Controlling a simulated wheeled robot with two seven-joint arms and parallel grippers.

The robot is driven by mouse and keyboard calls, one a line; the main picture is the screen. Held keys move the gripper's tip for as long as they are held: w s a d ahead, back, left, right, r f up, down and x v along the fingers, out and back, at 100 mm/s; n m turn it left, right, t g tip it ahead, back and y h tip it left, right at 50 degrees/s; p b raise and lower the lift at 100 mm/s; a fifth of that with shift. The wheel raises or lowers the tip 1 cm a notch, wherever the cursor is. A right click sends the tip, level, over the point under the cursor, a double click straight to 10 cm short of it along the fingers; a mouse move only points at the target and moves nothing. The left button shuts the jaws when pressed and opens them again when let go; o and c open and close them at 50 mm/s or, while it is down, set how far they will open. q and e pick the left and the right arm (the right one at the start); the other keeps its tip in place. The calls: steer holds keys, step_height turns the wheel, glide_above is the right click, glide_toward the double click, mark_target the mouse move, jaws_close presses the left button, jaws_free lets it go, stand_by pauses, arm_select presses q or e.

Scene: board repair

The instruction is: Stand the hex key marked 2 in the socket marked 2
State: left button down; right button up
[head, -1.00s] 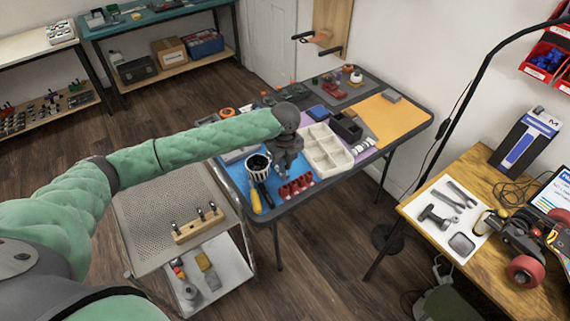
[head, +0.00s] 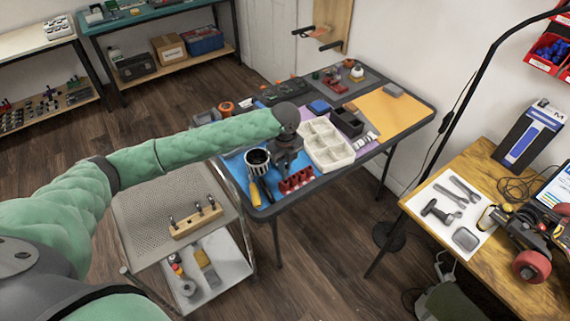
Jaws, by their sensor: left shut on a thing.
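My left gripper (head: 283,170) points down over the blue mat (head: 233,166) on the folding table, between the dark striped cup and the white compartment tray. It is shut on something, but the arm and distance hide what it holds. A wooden block (head: 197,222) with a few dark metal pieces standing in it sits on the perforated top of the cart, to the left of and below the gripper. The pieces may be hex keys; no number marks are readable. My right gripper is out of view.
A striped cup (head: 257,160), a yellow-handled tool (head: 255,194) and a red holder (head: 297,180) crowd the gripper. A white compartment tray (head: 327,146) stands to its right. The cart top (head: 150,205) has bare room left of the block.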

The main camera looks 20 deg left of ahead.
mark_target(285, 180)
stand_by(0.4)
arm_select(q)
steer(key=shift+p, duration=0.85)
stand_by(0.6)
steer(key=shift+f, duration=1.65)
stand_by(0.8)
steer(key=shift+f, duration=0.35)
stand_by(0.7)
steer(key=c, duration=1.2)
jaws_free()
